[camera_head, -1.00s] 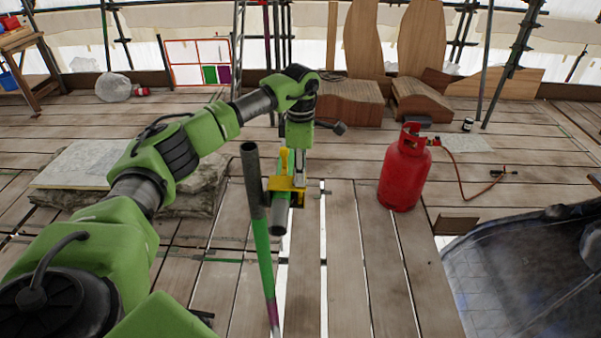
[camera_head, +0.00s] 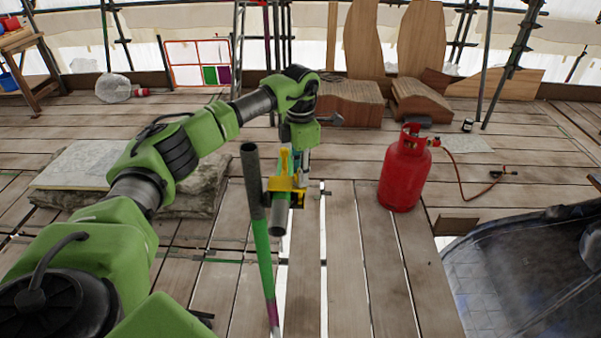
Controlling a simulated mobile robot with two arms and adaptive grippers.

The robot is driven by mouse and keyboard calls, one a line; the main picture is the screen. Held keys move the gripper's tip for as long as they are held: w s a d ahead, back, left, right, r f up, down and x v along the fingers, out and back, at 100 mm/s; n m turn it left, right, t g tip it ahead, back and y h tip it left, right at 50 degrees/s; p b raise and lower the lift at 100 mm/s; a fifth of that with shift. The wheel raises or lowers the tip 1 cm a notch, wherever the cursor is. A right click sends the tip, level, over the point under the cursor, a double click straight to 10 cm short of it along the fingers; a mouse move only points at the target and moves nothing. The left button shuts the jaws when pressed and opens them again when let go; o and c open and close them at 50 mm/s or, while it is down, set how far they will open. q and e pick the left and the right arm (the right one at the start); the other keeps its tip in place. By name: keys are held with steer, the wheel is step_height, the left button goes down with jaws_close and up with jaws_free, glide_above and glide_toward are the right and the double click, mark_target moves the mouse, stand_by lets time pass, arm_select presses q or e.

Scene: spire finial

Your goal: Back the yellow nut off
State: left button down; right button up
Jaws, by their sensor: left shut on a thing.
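A yellow clamp (camera_head: 284,184) sits where a tilted grey-and-green pole (camera_head: 258,220) meets a second tube (camera_head: 278,222) whose open end faces me. A yellow upright piece (camera_head: 284,160) rises from the clamp. My left gripper (camera_head: 302,176) reaches down from above onto the right side of the clamp. It is shut on the yellow nut there, though the nut is mostly hidden by the fingers and cannot be told apart from the clamp. My right gripper is not in view.
A red gas cylinder (camera_head: 404,176) with a hose stands to the right on the plank deck (camera_head: 345,250). A stone slab (camera_head: 85,165) lies to the left. A dark tub-like shape (camera_head: 520,270) is at the lower right. Wooden pieces (camera_head: 350,100) stand at the back.

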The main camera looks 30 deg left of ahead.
arm_select(q)
steer(key=shift+w+r, duration=0.1)
steer(key=c, duration=1.8)
jaws_free()
step_height(320, 180, up, 12)
steer(key=shift+f, duration=0.1)
